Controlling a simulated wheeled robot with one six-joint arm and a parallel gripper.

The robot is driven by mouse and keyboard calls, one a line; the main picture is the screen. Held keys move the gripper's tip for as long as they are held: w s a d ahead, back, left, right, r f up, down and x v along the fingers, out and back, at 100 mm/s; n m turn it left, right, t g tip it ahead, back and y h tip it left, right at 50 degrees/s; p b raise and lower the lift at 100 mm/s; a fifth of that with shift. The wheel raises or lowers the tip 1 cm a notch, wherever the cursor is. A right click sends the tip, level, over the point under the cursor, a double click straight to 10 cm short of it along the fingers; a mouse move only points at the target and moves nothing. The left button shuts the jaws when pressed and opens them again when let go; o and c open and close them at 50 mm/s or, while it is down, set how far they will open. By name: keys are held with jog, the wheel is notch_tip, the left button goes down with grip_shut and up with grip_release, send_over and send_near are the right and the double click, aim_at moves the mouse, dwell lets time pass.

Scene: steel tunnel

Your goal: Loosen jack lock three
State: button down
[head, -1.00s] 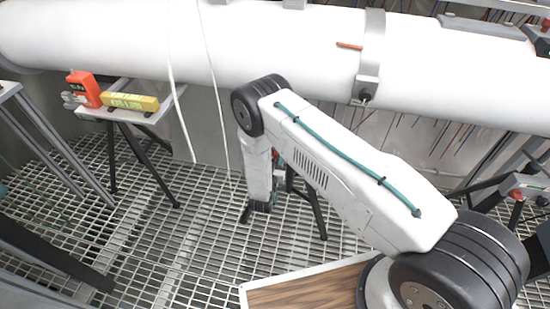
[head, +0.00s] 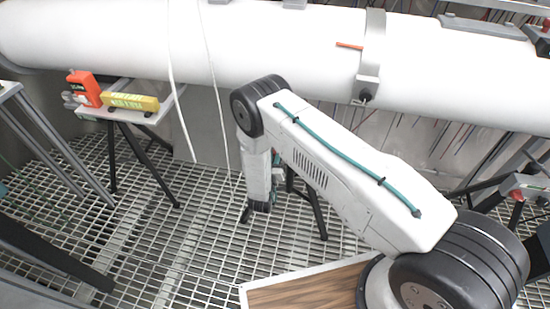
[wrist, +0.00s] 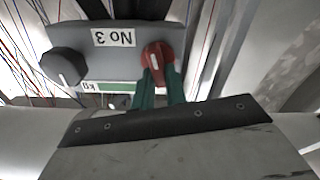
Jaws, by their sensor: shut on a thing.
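In the wrist view a grey jack head (wrist: 108,62) carries an upside-down label "No 3" (wrist: 113,38). On it are a red knob (wrist: 157,54) with a white mark, a black knob (wrist: 64,66) with a white mark, and a white-and-green strip (wrist: 107,87) reading "kg". My gripper (wrist: 158,76) has green fingers shut on the red knob, one to each side of its lower part. In the head view my arm hides the gripper and most of this jack; its dark tripod legs (head: 316,212) show beside my forearm.
A white pipe (head: 290,50) runs across above. A stand at left (head: 130,112) holds an orange device (head: 84,88) and a yellow box (head: 133,102). Another jack with a red knob (head: 517,193) stands at right. Two pale cables (head: 213,80) hang near my arm. The grating floor (head: 185,235) is open at left.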

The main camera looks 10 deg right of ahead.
jog(key=n, duration=1.2)
jog(key=shift+w+a+f, duration=0.2)
jog(key=shift+a+f, duration=0.2)
dwell(0.3)
jog(key=c, duration=1.4)
grip_release()
jog(key=shift+c, duration=0.2)
jog(key=v, duration=0.8)
